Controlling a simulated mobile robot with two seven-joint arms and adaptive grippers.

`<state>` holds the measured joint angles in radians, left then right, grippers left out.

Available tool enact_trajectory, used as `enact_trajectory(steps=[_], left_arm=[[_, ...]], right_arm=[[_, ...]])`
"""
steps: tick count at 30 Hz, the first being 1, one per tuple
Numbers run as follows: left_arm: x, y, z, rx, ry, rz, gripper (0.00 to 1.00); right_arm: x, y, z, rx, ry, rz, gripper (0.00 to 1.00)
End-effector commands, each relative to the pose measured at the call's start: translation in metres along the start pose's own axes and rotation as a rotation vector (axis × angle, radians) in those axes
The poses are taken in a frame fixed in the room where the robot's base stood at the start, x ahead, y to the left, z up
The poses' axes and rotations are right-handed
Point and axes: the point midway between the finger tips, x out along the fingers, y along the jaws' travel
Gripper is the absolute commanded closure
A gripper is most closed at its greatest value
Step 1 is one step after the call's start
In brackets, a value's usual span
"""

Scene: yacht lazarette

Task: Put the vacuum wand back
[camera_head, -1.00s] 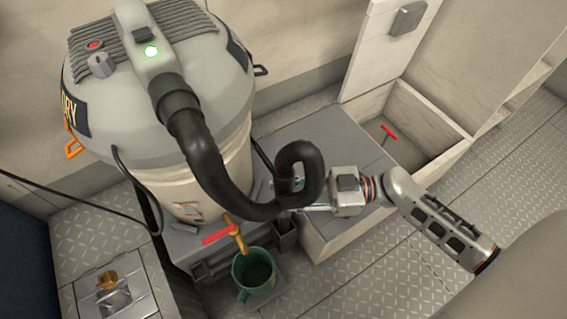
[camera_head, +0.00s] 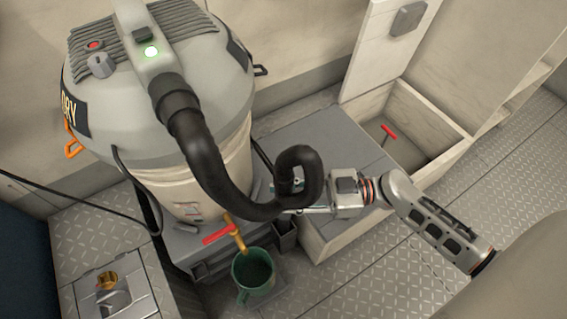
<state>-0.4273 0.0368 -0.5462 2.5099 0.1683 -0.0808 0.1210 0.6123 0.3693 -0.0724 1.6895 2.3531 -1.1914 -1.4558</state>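The grey and cream vacuum (camera_head: 155,110) stands at the left, a green light lit on its top. Its thick black hose (camera_head: 205,155) runs down from the top and curls into a loop at my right gripper (camera_head: 290,202). The gripper points left, its fingers at the lower part of the loop and largely hidden by the hose. I cannot tell whether they are closed on it. No separate wand can be made out; it may be hidden behind the loop. A small dark open-topped holder (camera_head: 285,238) is just below the fingers, on the vacuum's base. My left gripper is out of view.
A green mug (camera_head: 253,272) stands below a brass tap with a red handle (camera_head: 217,233), close to the holder. A grey-topped locker (camera_head: 312,140) lies behind my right gripper. An open bin (camera_head: 432,118) holds a red-handled tool (camera_head: 388,131). The tread-plate floor is clear at lower right.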

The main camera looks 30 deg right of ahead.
Motion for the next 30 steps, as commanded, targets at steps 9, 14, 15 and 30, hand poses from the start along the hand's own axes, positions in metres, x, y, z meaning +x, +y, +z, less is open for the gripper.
enact_trajectory(steps=[9,14,15,30], left_arm=[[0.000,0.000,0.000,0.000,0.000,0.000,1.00],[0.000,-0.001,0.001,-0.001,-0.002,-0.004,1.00],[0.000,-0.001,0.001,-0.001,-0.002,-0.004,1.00],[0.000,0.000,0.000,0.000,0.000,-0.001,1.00]], right_arm=[[0.000,0.000,-0.001,0.000,0.001,0.000,0.54],[-0.003,0.000,0.001,0.000,-0.002,0.000,0.54],[-0.005,0.000,0.001,0.000,-0.003,0.000,0.54],[-0.095,0.000,0.001,0.001,-0.003,0.001,0.54]])
